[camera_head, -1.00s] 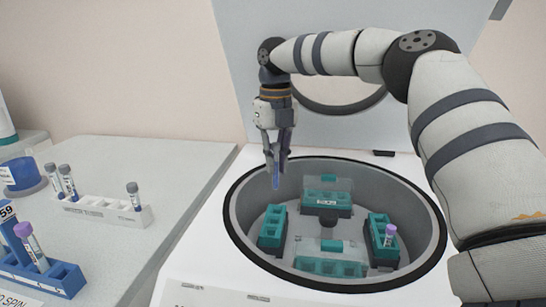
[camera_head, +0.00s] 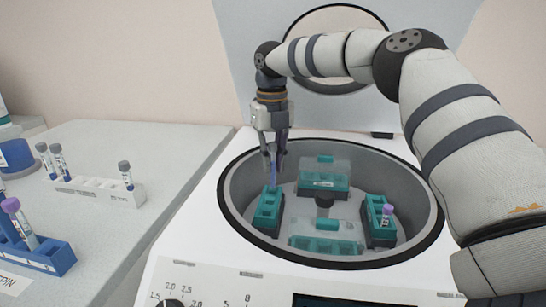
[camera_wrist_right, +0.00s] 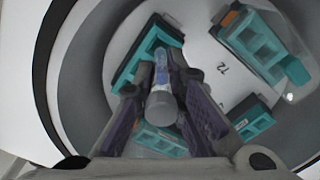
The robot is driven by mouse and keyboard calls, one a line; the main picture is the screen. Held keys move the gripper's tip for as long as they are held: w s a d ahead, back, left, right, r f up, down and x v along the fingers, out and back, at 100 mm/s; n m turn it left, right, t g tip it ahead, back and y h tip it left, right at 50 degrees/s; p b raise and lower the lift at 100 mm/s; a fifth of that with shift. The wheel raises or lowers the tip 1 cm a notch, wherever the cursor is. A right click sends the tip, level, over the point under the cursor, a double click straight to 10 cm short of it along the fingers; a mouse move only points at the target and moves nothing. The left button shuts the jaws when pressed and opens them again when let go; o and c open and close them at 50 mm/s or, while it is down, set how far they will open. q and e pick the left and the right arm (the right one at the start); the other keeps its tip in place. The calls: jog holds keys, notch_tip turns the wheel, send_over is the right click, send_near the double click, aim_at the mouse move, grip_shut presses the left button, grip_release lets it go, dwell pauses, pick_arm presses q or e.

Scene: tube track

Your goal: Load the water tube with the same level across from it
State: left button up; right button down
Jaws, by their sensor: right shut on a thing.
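My right gripper (camera_head: 273,158) is shut on a grey-capped tube with blue in it, the water tube (camera_head: 273,178). The tube hangs roughly upright, its lower end at the back end of the left teal rotor bucket (camera_head: 267,213); I cannot tell whether the tip is inside a slot. In the right wrist view the grey cap (camera_wrist_right: 161,106) sits between the fingers and the tube (camera_wrist_right: 162,72) points to a teal bucket (camera_wrist_right: 147,48). A purple-capped tube (camera_head: 387,216) stands in the right teal bucket (camera_head: 381,235), across the rotor. My left gripper is out of view.
The round centrifuge bowl (camera_head: 232,190) is open, its lid raised behind. Two more teal buckets sit at the back (camera_head: 324,180) and front (camera_head: 326,243). On the left table stand a white rack (camera_head: 95,192) with grey-capped tubes and a blue rack (camera_head: 55,256) with a purple-capped tube.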

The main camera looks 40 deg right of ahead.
aim_at(272, 187)
jog(key=shift+r, duration=0.1)
jog(key=shift+f, duration=0.55)
dwell(0.8)
jog(key=shift+f, duration=0.45)
jog(key=shift+f, duration=0.2)
jog(key=shift+f, duration=1.4)
jog(key=shift+f, duration=0.15)
jog(key=c, duration=1.6)
grip_release()
